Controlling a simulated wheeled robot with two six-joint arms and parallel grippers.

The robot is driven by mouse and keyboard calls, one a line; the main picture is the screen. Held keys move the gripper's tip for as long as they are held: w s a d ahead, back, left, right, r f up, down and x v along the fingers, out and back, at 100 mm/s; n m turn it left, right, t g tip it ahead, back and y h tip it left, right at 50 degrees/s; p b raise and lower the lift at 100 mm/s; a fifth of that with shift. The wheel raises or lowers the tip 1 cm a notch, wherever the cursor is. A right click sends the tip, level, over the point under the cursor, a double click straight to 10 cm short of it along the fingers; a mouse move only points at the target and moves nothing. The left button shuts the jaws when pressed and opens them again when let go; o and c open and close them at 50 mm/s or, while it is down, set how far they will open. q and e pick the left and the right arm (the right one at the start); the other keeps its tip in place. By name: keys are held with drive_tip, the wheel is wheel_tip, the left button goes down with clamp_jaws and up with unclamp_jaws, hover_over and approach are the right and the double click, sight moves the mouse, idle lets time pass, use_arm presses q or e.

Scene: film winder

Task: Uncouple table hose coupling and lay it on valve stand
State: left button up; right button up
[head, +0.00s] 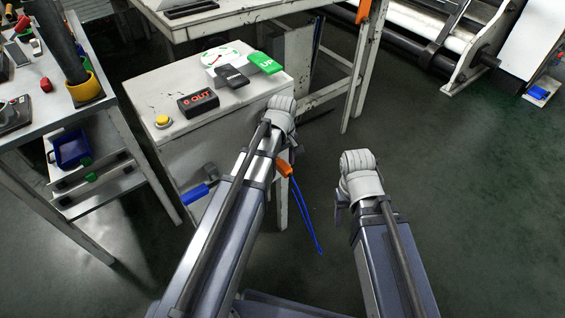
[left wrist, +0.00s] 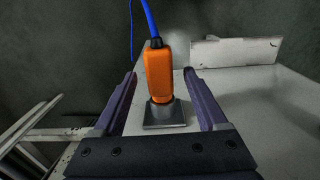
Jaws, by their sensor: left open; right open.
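The orange hose coupling (left wrist: 158,72) sits on a grey square base on a pale surface in the left wrist view, with a blue hose (left wrist: 150,18) leaving its top. My left gripper (left wrist: 160,76) is open, one finger on each side of the coupling, not visibly closed on it. In the head view the coupling (head: 284,168) shows beside my left arm, with the blue hose (head: 305,213) hanging down. My left gripper's fingers are hidden there. My right gripper (head: 341,207) is in free space to the right, its fingers mostly hidden. I cannot tell which thing is the valve stand.
A white cabinet (head: 153,87) carries a gauge, a display, a yellow button and a green UP block. A blue handle (head: 195,194) sticks out at its front. A workbench (head: 50,107) with tools stands left.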

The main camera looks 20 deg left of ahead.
use_arm(q)
clamp_jaws()
idle(1.2)
